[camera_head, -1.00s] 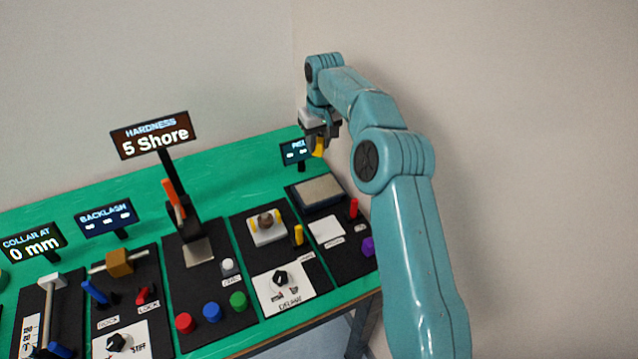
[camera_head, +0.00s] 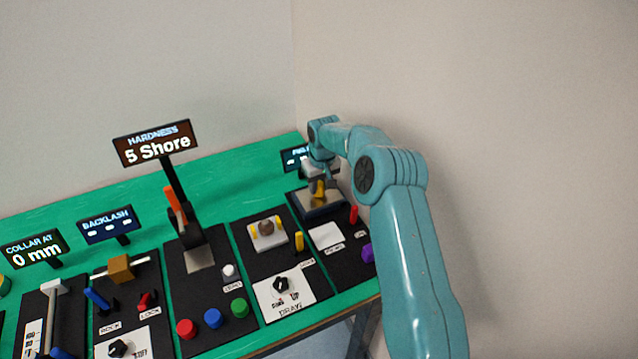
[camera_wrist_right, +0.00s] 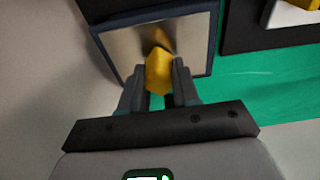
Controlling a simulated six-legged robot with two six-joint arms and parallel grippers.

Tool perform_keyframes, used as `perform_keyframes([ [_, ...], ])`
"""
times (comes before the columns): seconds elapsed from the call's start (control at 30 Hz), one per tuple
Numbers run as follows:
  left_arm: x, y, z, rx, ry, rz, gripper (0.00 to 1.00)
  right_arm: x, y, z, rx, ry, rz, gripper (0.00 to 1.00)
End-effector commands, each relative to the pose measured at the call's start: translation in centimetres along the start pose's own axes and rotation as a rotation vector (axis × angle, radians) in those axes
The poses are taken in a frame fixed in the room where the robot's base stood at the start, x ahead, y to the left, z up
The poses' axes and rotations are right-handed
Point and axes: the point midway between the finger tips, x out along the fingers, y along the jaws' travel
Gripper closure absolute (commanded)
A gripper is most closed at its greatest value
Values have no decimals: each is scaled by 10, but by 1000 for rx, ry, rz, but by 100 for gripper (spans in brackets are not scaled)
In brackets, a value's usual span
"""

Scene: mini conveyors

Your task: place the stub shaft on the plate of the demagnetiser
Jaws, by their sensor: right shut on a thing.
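A yellow piece, apparently the stub shaft (camera_wrist_right: 158,72), sits between the fingers of my right gripper (camera_wrist_right: 158,90) in the right wrist view. In the head view the yellow stub shaft (camera_head: 319,187) shows below my right gripper (camera_head: 320,178). The right gripper is shut on it, over the metal plate (camera_wrist_right: 125,45) of the dark-framed device at the far right of the bench. This plate also shows in the head view (camera_head: 318,203). A reflection of the shaft shows in the plate. I cannot tell whether the shaft touches it. My left gripper is not in view.
A small display (camera_head: 293,158) stands just behind the plate device, partly hidden by my arm. A red lever (camera_head: 354,214) and a purple knob (camera_head: 367,252) are in front of it. A hardness display (camera_head: 155,143) stands on a tall post to the left. Green bench top is free at the back.

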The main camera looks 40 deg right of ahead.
Motion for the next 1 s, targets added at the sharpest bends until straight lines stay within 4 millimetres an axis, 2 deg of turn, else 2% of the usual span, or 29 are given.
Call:
perform_keyframes([
  [0.13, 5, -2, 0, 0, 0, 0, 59, 5, 0, 0, 0, 1, 0, 100],
  [0.17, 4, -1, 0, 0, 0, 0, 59, 4, 0, 0, 0, 0, 0, 63],
  [0.2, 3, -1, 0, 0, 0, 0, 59, 3, 0, 0, 0, 0, 0, 50],
  [0.23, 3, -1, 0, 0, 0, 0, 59, 3, 0, 0, 0, 0, 0, 44],
  [0.47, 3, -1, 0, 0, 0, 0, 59, 3, 0, 0, 0, 0, 0, 44],
  [0.63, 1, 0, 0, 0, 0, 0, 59, -6, 0, -1, 0, 3, 0, 44],
  [0.77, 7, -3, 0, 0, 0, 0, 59, -32, 0, -1, 1, 6, 0, 44],
  [1.0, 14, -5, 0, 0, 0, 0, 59, -87, 0, -1, 0, 5, 0, 44],
])
